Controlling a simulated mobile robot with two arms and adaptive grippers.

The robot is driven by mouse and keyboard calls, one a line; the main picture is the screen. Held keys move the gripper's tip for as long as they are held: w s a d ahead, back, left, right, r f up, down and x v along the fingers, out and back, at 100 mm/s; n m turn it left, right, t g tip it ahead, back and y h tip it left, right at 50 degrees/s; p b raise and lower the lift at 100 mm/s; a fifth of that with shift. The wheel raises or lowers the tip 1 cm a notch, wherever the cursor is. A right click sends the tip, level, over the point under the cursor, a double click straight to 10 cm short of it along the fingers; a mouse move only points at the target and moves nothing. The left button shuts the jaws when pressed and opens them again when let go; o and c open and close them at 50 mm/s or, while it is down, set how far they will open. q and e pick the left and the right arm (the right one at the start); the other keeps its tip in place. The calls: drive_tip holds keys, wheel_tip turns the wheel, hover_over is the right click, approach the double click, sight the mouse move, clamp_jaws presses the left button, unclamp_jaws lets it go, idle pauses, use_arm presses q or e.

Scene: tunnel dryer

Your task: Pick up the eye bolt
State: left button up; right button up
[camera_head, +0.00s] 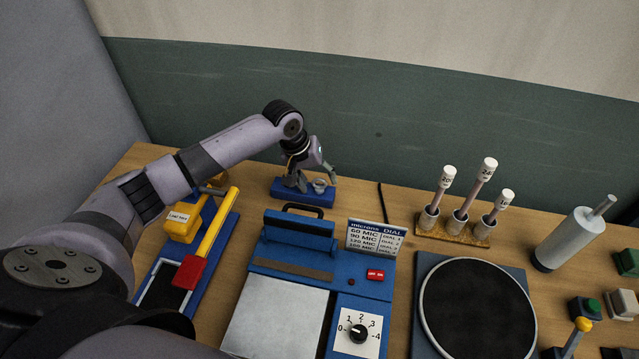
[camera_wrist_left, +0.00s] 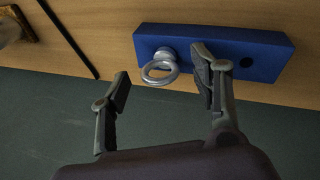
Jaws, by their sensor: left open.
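The eye bolt (camera_wrist_left: 161,68) is a grey metal ring on a short base. It stands in a blue block (camera_wrist_left: 264,40) that has a dark hole beside it. In the head view the eye bolt (camera_head: 319,185) shows at the right part of the blue block (camera_head: 290,196), near the back of the table. My left gripper (camera_head: 311,177) is over the block. In the left wrist view my left gripper (camera_wrist_left: 163,84) is open, with one finger to each side of the ring and nothing held. My right gripper is not in view.
A blue machine with a dial (camera_head: 358,333) stands in front of the block. A yellow-handled lever device (camera_head: 208,240) is to its left. A wooden rack (camera_head: 454,228) with white-capped sticks and a round dark plate (camera_head: 478,310) are to the right. A green wall (camera_head: 400,130) rises behind.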

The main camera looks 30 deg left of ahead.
use_arm(q)
drive_tip(key=shift+w+f, duration=0.1)
drive_tip(key=shift+f, duration=0.3)
drive_tip(key=shift+c, duration=0.2)
drive_tip(key=shift+c, duration=1.3)
drive_tip(key=c, duration=1)
drive_tip(key=shift+r, duration=0.1)
wheel_tip(320, 180, up, 20)
drive_tip(key=b, duration=0.3)
drive_tip(key=shift+d, duration=0.1)
